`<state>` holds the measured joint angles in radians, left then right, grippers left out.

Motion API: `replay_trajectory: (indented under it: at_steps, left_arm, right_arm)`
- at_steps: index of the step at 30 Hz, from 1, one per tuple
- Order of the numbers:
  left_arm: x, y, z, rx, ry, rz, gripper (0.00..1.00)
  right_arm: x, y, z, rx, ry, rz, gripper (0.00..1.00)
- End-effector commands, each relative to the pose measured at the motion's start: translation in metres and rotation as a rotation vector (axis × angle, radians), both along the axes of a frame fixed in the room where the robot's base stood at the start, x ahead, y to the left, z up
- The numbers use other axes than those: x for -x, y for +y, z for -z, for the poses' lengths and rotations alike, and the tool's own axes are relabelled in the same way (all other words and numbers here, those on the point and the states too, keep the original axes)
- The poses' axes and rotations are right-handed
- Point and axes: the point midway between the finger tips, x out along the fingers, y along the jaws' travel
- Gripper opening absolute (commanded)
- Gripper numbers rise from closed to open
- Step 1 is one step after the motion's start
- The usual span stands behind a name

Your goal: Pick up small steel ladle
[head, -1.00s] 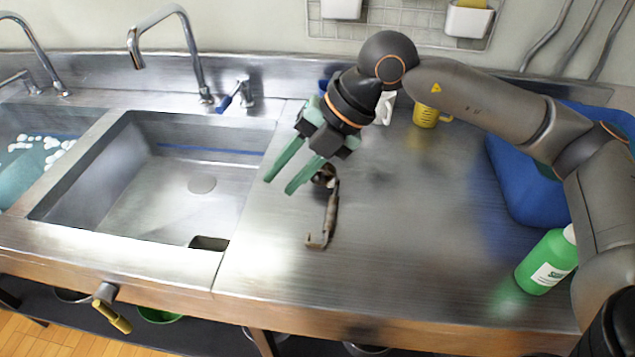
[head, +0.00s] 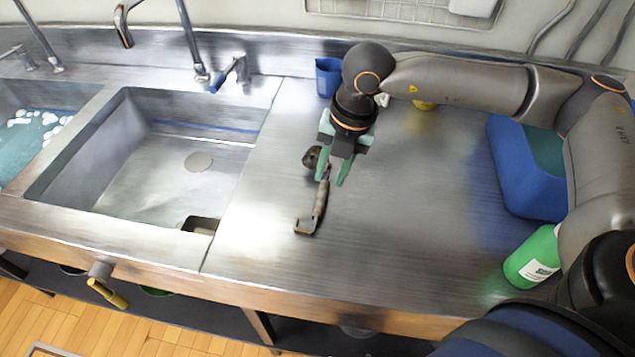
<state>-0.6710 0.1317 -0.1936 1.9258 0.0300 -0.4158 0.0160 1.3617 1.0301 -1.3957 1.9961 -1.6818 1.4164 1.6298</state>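The small steel ladle (head: 319,205) lies on the steel counter to the right of the sink. Its round bowl (head: 312,157) is at the far end and its hooked handle end points to the near left. My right gripper (head: 333,182) points down over the ladle's upper handle near the bowl. Its two green fingers are apart, one on each side of the handle as seen from here. I cannot tell whether they touch the ladle. My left gripper is not in view.
The sink basin (head: 75,165) lies to the left. A blue cup (head: 328,76) stands behind my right gripper, and a yellow cup (head: 425,105) is partly hidden by my arm. A blue bin (head: 520,165) and a green bottle (head: 531,256) stand at right. The counter between is clear.

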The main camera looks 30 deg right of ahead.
Motion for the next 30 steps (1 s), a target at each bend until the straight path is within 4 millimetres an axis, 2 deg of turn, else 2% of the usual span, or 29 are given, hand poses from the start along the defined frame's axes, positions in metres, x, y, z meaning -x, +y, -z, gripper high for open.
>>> replay_trajectory:
  at_steps: [12, 20, 28, 30]
  left_arm:
    - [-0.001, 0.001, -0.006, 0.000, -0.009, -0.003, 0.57]
    - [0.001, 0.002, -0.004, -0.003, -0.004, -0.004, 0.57]
    - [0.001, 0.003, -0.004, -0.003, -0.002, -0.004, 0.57]
    - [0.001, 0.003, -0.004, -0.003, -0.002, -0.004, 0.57]
  right_arm:
    - [-0.008, 0.007, 0.049, 0.001, 0.001, 0.000, 0.32]
    - [-0.009, 0.008, 0.052, -0.001, 0.000, 0.001, 0.32]
    - [-0.008, 0.008, 0.052, -0.001, -0.001, 0.000, 0.03]
    - [-0.008, 0.008, 0.052, -0.001, -0.001, 0.000, 0.00]
